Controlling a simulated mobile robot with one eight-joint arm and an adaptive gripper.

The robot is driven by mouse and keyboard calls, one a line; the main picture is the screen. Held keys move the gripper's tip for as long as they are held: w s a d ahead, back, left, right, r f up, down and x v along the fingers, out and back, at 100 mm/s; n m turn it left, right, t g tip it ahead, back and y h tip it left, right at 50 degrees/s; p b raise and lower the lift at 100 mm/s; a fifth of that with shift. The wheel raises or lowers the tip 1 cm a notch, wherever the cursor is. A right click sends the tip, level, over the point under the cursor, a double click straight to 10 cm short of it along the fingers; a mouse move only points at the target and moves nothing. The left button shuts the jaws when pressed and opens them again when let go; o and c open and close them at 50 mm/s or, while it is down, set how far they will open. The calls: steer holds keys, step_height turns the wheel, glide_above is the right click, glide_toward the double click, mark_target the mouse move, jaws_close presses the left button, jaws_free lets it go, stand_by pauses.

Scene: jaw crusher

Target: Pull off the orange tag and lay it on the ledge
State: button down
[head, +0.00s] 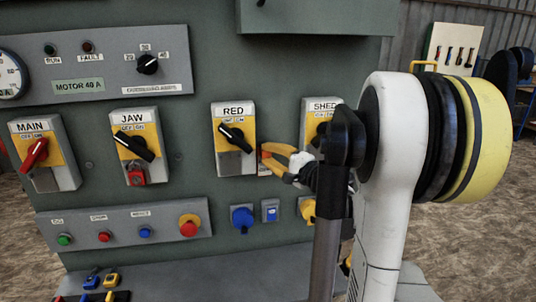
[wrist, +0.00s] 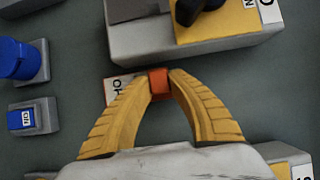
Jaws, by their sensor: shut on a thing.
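The orange tag (wrist: 159,81) is a small block between my gripper's fingertips in the wrist view. My gripper (wrist: 160,78) has yellow fingers and is shut on it, with the panel close behind. In the head view my gripper (head: 266,158) is at the panel, just right of and below the RED switch (head: 234,138), and the tag (head: 265,155) shows only as a small patch at the fingertips. I cannot tell whether the tag still touches the panel. The grey ledge (head: 200,284) runs along the foot of the panel.
The SHED switch (head: 318,112) is partly hidden by my arm.

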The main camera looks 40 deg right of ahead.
steer(key=shift+s+a, duration=0.1)
steer(key=s+a, duration=0.1)
steer(key=s, duration=0.1)
steer(key=s+a, duration=0.1)
steer(key=s, duration=0.1)
steer(key=shift+a, duration=0.2)
stand_by(0.5)
stand_by(0.4)
